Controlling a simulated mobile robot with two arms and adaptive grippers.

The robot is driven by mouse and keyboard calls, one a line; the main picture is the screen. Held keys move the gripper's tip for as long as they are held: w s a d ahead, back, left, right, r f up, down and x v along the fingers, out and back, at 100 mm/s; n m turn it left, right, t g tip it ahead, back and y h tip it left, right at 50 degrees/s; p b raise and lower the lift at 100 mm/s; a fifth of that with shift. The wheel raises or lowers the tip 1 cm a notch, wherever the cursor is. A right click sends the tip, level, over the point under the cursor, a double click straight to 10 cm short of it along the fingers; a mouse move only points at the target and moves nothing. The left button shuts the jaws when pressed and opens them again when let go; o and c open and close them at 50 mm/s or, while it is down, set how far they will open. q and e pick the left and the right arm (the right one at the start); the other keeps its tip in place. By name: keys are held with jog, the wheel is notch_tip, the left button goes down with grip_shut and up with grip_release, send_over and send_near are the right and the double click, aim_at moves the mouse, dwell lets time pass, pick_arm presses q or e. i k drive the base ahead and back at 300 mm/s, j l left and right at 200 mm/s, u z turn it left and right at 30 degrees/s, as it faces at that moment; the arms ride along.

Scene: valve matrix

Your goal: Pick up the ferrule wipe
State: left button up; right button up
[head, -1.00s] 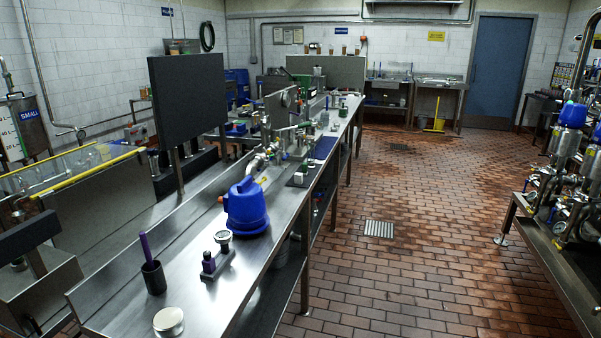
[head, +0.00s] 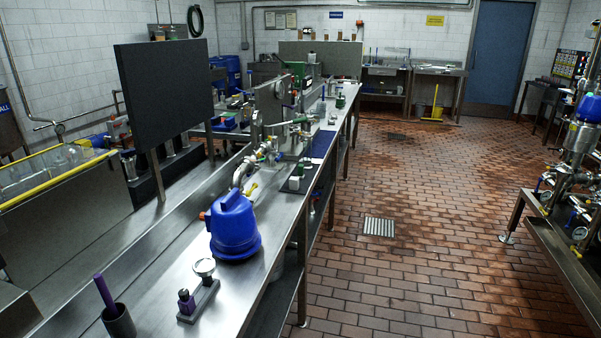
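I cannot make out for sure which thing is the ferrule wipe. A purple stick-like tool (head: 105,292) leans in a dark cup (head: 119,321) at the near left end of the steel bench (head: 165,290). A small grey stand (head: 199,302) with a purple knob and a round gauge-like disc stands to the right of the cup. A dark blue flat patch (head: 322,145) lies farther along the bench, too small to identify. Neither of my grippers is in view.
A blue jug-like vessel (head: 234,228) stands mid-bench, with pipework and valves (head: 268,150) behind it. A dark upright panel (head: 165,90) rises at the left. A pipe rig (head: 575,170) stands at the right. The brick floor (head: 400,260) between is mostly clear.

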aim_at(300, 167)
jog(key=u, duration=0.45)
jog(key=i+l+u, duration=0.2)
jog(key=u, duration=0.3)
jog(key=i+l+u, duration=0.15)
jog(key=l+u, duration=0.3)
jog(key=i+l+u, duration=0.15)
jog(key=u, duration=0.35)
jog(key=l, duration=0.1)
